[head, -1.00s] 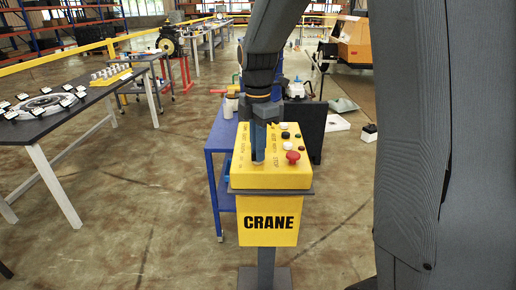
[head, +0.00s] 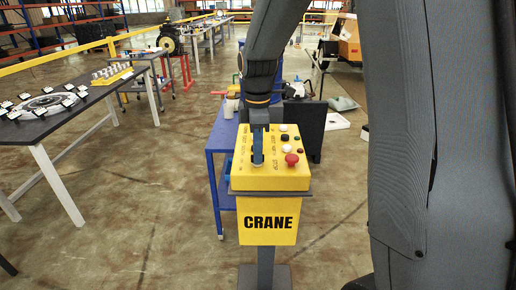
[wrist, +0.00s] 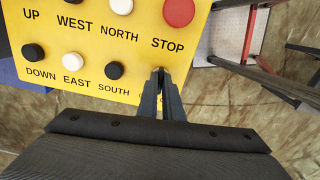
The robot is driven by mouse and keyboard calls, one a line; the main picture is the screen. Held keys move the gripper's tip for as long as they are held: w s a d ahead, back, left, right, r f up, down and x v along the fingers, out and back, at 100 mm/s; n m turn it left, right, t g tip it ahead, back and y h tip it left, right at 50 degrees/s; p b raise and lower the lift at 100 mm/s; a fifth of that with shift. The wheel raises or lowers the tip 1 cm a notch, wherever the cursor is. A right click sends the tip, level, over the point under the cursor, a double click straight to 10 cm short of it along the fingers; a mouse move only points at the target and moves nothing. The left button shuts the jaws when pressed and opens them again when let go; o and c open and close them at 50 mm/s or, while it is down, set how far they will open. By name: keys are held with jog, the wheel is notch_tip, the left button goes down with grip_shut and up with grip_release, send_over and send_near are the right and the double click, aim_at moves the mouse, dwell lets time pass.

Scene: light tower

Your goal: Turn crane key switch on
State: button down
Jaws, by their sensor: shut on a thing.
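The yellow crane control box (head: 272,183) stands on a post in front of me, with "CRANE" on its front. My gripper (head: 257,163) points down at the left part of its top panel. In the wrist view the fingers (wrist: 162,72) are close together at the panel's edge, beside the SOUTH button (wrist: 115,70) and near the red STOP button (wrist: 178,12). They are shut on the key switch, which they hide along with most of its label. I cannot see the key's position.
Black and white buttons, among them EAST (wrist: 73,60) and DOWN (wrist: 33,52), sit close to the fingers. A blue cart (head: 212,150) stands behind the box on the left. A dark table (head: 50,115) is at far left. The floor around the post is clear.

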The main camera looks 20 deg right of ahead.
jog(key=m+p, duration=0.1)
jog(key=m, duration=0.2)
jog(key=shift+r+m, duration=0.1)
jog(key=shift+m, duration=0.3)
jog(key=shift+m+p, duration=0.75)
jog(key=shift+m, duration=0.95)
jog(key=c, duration=1.9)
grip_release()
jog(key=shift+r+b, duration=1)
jog(key=shift+r, duration=2.85)
